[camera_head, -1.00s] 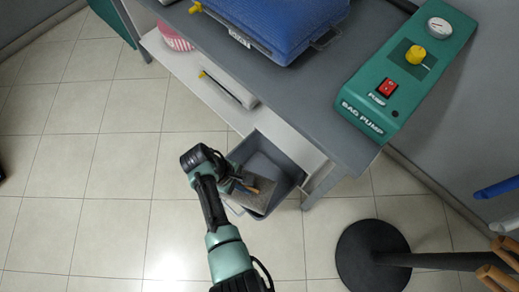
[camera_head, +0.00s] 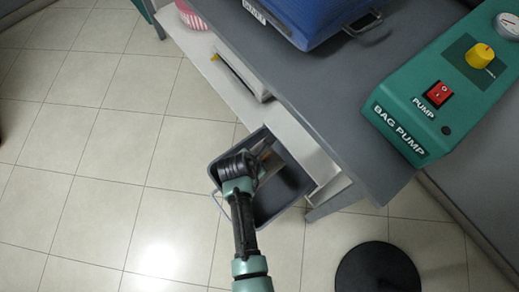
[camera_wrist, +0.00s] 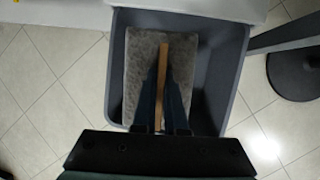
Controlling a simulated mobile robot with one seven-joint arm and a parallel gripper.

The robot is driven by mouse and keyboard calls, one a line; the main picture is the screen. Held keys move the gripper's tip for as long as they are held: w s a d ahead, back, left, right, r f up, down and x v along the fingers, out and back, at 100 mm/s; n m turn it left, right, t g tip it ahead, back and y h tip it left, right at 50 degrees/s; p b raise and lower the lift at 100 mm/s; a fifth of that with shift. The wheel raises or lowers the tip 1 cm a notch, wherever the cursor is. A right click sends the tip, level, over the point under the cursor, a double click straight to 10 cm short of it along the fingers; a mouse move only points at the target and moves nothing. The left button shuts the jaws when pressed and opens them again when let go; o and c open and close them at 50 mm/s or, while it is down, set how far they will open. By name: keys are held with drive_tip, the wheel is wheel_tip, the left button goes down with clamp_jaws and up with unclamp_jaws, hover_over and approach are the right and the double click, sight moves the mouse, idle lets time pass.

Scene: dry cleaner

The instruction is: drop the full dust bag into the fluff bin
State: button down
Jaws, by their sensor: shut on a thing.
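The full dust bag (camera_wrist: 141,60) is a grey, fuzzy block with a wooden strip (camera_wrist: 164,62) along its middle. In the wrist view my gripper (camera_wrist: 164,88) is shut on the strip, one dark finger on each side. The fluff bin (camera_wrist: 231,85) is a dark grey open container, and the bag lies within its rim outline in this view. In the head view my gripper (camera_head: 264,160) is over the opening of the bin (camera_head: 296,197), and my wrist hides most of the bag. How deep the bag hangs cannot be told.
A white lower shelf (camera_head: 222,82) runs beside the bin. A round black base (camera_head: 378,270) stands at lower right. Tiled floor is clear at left.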

wheel_tip(320, 180, down, 5)
drive_tip(key=b, duration=0.4)
drive_tip(key=shift+b, duration=0.4)
drive_tip(key=c, duration=0.9)
unclamp_jaws()
drive_tip(key=p+v, duration=0.6)
drive_tip(key=v, duration=0.7)
